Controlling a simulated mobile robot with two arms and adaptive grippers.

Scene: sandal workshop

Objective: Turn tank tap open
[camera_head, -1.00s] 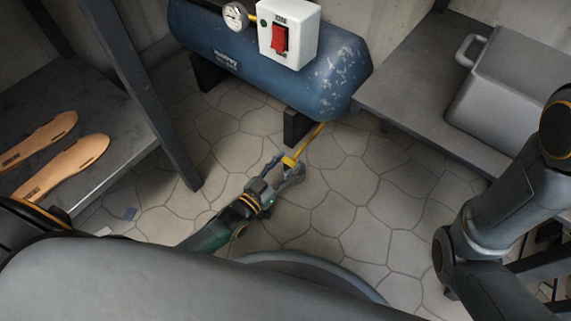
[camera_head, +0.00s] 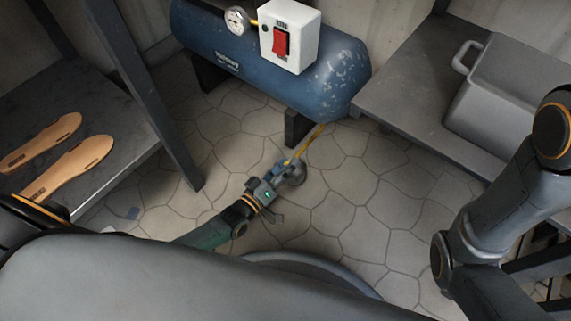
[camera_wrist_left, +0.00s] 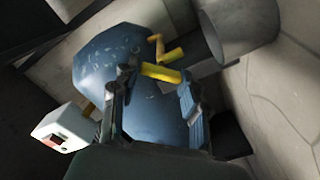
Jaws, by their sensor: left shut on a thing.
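The blue tank (camera_head: 240,65) lies on its side on dark feet at the back, and also fills the middle of the left wrist view (camera_wrist_left: 100,65). A thin yellow pipe (camera_head: 309,143) runs from under its right end toward me. The yellow tap handle (camera_wrist_left: 160,72) sits between the fingers of my left gripper (camera_wrist_left: 157,88) in the left wrist view. In the head view my left gripper (camera_head: 287,170) is low over the floor, shut on this handle and mostly hiding it. My right gripper is out of view.
A white box with a red switch (camera_head: 281,41) and a round gauge (camera_head: 237,21) sit on the tank. A shelf with sandal soles (camera_head: 66,168) is left; a grey bin (camera_head: 500,90) stands on a bench right.

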